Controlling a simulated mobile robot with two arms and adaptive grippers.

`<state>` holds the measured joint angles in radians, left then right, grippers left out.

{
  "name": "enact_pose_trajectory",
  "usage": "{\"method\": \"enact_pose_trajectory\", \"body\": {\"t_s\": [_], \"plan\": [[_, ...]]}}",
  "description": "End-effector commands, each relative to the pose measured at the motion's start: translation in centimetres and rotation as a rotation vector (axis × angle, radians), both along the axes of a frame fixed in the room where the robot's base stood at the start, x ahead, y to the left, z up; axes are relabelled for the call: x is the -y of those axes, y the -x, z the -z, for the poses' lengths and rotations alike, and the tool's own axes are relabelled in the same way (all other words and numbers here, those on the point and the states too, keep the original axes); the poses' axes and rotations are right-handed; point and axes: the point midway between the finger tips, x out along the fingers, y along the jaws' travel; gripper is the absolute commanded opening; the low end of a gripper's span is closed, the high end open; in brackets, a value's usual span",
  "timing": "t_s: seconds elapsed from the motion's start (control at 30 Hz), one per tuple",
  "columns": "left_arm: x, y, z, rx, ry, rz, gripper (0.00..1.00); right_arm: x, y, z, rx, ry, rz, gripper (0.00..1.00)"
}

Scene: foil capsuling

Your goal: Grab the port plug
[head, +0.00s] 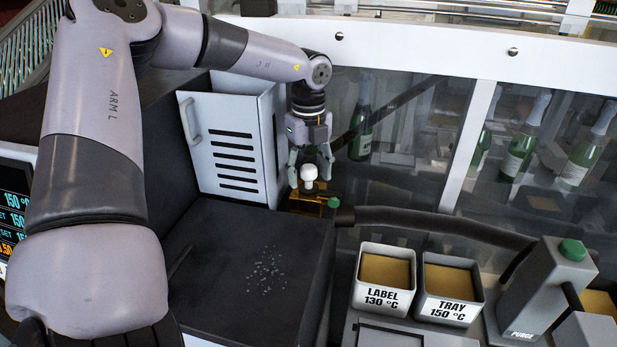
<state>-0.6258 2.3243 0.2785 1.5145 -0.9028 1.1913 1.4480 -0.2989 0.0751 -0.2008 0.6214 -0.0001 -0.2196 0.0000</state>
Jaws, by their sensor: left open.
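A white plug with a rounded top (309,172), which looks like the port plug, stands upright on a small amber-brown block (305,203) behind the dark machine top. My left gripper (310,181) reaches down over it from above. Its fingers are open, one on each side of the plug. I cannot tell whether either finger touches it. The lower part of the plug is hard to make out. My right gripper is not in view.
A white vented bin (233,150) stands close to the left of my gripper. A dark hose (430,222) runs right from the block. Two tanks, labelled LABEL (366,302) and TRAY (432,308), stand at front right. Green bottles (520,150) stand behind clear panels.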

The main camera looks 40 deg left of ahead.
Motion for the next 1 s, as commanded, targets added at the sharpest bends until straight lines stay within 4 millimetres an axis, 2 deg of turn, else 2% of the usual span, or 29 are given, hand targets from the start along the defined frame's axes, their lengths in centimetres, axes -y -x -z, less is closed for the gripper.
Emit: {"method": "enact_pose_trajectory", "body": {"t_s": [0.13, 0.9, 1.0], "plan": [[0.01, 0.0, 0.02, 0.0, 0.0, 0.0, 0.53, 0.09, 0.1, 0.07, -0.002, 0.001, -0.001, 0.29], [0.01, 0.0, -0.03, -0.001, 0.0, 0.0, 0.02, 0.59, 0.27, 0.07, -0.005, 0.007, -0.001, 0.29], [0.01, -0.01, -0.06, 0.0, 0.0, 0.0, 0.0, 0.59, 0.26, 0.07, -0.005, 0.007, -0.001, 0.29]]}}
